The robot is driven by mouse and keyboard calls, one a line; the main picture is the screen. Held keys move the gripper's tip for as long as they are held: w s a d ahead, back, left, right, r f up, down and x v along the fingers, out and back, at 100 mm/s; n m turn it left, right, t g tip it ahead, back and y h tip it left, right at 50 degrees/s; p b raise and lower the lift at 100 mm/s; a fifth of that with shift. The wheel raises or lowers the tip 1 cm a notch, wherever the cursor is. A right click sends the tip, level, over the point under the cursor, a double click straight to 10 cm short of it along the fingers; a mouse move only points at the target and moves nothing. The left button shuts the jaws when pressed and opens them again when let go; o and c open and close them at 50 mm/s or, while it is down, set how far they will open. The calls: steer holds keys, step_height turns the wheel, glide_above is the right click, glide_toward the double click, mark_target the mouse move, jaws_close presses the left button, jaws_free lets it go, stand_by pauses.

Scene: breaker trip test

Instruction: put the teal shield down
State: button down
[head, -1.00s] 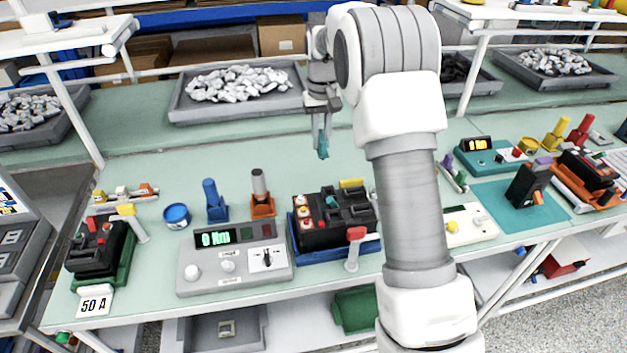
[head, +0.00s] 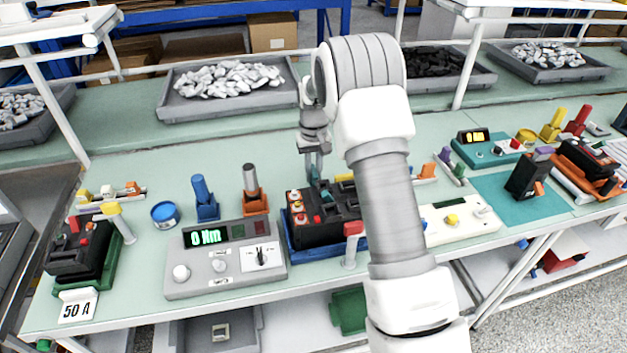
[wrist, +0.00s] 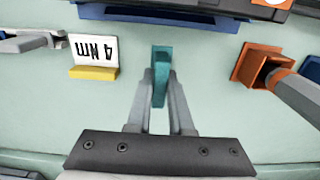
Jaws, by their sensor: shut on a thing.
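My gripper (wrist: 160,105) is shut on the teal shield (wrist: 161,67), a small narrow block that sticks out past the fingertips in the wrist view. In the head view my gripper (head: 314,165) is low at the back edge of the black breaker in the blue cradle, and the teal shield (head: 315,178) shows between its fingers. In the wrist view the shield is over bare green bench, short of the blue cradle edge. I cannot tell whether it touches the bench.
A "4 Nm" card on a yellow base (wrist: 94,60) stands left of the shield in the wrist view. An orange holder (wrist: 257,66) with a grey-handled tool is on the right. The black breaker (head: 325,217) sits in front. Bench between them is clear.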

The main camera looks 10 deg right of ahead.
mark_target(314, 180)
steer(key=shift+f, duration=1.4)
steer(key=shift+f, duration=0.15)
steer(key=c, duration=0.8)
jaws_free()
